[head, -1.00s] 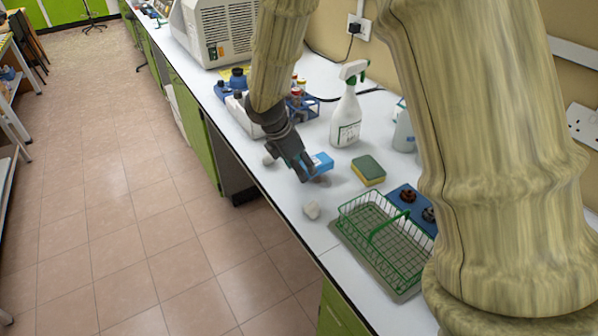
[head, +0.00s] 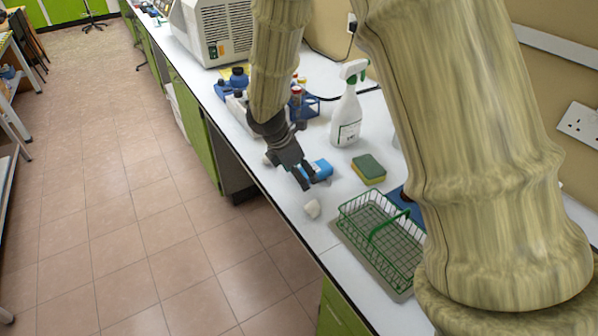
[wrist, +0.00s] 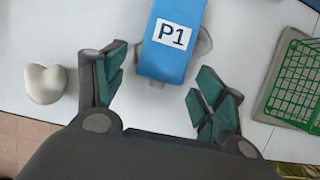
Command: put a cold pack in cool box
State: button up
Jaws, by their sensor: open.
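A blue pack (head: 320,171) lies on the white bench, just beyond my gripper (head: 306,177). In the wrist view the blue pack (wrist: 173,55) shows a white label reading P1 and points its near end toward the hand. My gripper (wrist: 160,92) is open and empty, one dark green-padded finger to each side of the line of the pack. The near end of the pack reaches the space between the fingertips; contact is not visible. I cannot make out a cool box in these views.
A green wire basket (head: 380,238) stands on the bench at the front right. A small white lump (head: 312,208) lies near the bench edge. A blue rack (head: 304,104) is further left.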

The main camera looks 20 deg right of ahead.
jog(key=v, duration=1.1)
jog(key=shift+r, duration=0.35)
jog(key=shift+o, duration=1.3)
jog(key=shift+r, duration=0.2)
jog(key=o, duration=0.3)
jog(key=shift+r, duration=0.1)
jog(key=shift+o, duration=0.6)
jog(key=shift+d+r+m, duration=0.1)
jog(key=shift+d+m, duration=0.1)
jog(key=shift+m, duration=0.4)
jog(key=m+y+p, duration=0.3)
jog(key=m+y, duration=0.2)
jog(key=m, duration=1.2)
send_over(315, 168)
jog(key=shift+f, duration=1.1)
jog(key=shift+g, duration=0.3)
jog(key=shift+f+p, duration=1.15)
jog(key=shift+f, duration=3.8)
